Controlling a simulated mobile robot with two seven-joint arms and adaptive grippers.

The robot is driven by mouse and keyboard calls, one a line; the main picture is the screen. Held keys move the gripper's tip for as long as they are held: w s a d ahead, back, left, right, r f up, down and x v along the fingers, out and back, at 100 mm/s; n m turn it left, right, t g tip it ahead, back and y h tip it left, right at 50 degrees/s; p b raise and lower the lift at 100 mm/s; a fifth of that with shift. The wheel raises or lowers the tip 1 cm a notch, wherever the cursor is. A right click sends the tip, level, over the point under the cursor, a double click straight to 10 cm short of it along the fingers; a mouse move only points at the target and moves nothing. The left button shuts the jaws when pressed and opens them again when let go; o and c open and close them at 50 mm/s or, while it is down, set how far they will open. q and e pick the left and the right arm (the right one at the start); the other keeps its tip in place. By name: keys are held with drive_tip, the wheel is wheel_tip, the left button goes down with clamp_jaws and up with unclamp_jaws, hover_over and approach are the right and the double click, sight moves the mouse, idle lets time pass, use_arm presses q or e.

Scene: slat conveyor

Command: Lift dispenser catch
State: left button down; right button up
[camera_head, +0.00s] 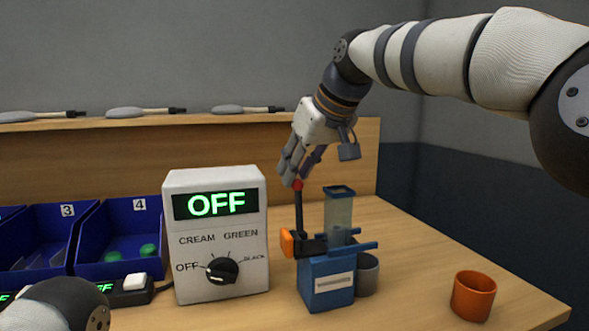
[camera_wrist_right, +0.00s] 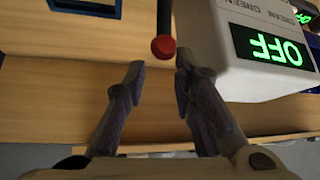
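The dispenser (camera_head: 328,283) is a blue stand with a clear hopper (camera_head: 339,214) on top. A black lever (camera_head: 299,215) with a red knob (camera_head: 297,185) stands upright on its left. An orange piece (camera_head: 287,243) sits low beside the lever; I cannot tell whether it or the lever is the catch. My right gripper (camera_head: 290,178) points down just above the red knob. In the right wrist view its fingers (camera_wrist_right: 159,72) are apart and empty, with the knob (camera_wrist_right: 163,47) just beyond the tips. My left gripper is out of view; only part of that arm shows at lower left.
A white control box (camera_head: 217,283) reading OFF, with a black dial (camera_head: 222,270), stands close left of the dispenser. A grey cup (camera_head: 367,275) touches or nearly touches its right side. An orange cup (camera_head: 473,295) stands farther right. Blue bins (camera_head: 105,270) are at left.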

drive_tip(key=shift+o, duration=1)
drive_tip(key=shift+w+d+f, duration=0.15)
drive_tip(key=shift+d+f, duration=0.2)
drive_tip(key=shift+a, duration=0.25)
drive_tip(key=v, duration=1.2)
drive_tip(key=shift+d, duration=0.1)
